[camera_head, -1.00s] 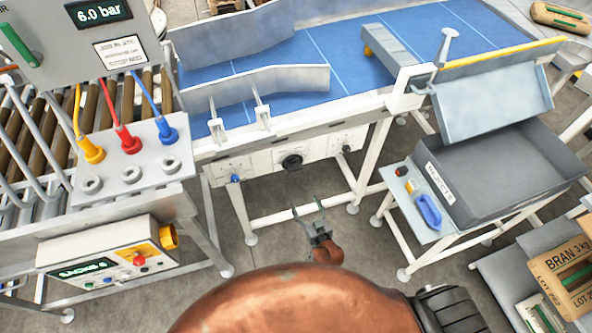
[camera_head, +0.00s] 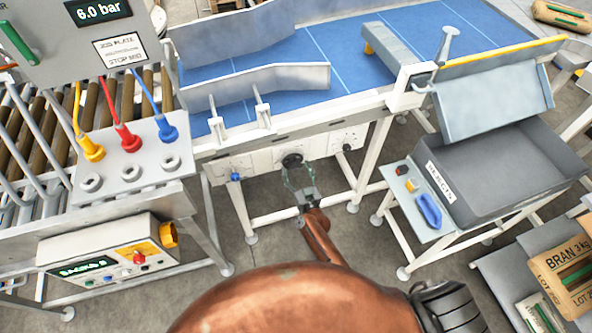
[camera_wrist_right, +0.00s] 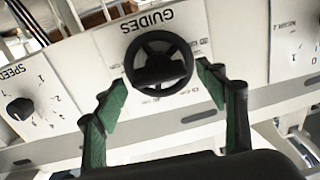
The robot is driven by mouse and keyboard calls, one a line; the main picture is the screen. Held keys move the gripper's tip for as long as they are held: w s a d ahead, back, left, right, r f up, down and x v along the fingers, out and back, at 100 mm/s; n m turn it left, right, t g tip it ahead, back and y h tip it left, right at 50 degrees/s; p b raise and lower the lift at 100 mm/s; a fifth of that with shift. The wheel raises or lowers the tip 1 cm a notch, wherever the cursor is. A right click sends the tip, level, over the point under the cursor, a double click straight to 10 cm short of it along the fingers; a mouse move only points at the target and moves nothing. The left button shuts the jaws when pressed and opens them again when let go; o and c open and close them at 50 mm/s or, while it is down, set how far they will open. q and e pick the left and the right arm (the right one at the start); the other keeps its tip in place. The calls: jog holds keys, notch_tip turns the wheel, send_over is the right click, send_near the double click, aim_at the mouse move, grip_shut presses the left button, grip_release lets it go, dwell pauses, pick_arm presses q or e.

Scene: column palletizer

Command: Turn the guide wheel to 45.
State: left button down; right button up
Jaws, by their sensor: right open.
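The guide wheel (camera_head: 292,160) is a small black handwheel on the white front panel under the blue conveyor. In the right wrist view the wheel (camera_wrist_right: 159,63) sits below the upside-down word GUIDES, with small scale marks around it that I cannot read clearly. My right gripper (camera_head: 300,177) is open, just in front of and below the wheel. In the wrist view its green-padded fingers (camera_wrist_right: 160,88) stand apart at either side of the wheel's lower part, with no clear contact. My left gripper is not in view.
A black SPEED knob (camera_wrist_right: 20,108) and another dial lie on either side on the same panel. The conveyor (camera_head: 330,60) has metal guide rails above. A grey rejects bin (camera_head: 500,165) stands at right, a control box (camera_head: 110,260) at left. Floor below the panel is free.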

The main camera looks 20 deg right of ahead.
jog(key=c, duration=1.2)
jog(key=shift+o, duration=0.2)
jog(key=shift+m, duration=0.3)
jog(key=m, duration=0.5)
jog(key=shift+d+f+b, duration=0.1)
jog(key=shift+b, duration=0.3)
jog(key=shift+d+m+b, duration=0.1)
jog(key=shift+m+b, duration=0.3)
jog(key=shift+m, duration=2.2)
jog(key=o, duration=1.2)
jog(key=shift+c, duration=0.2)
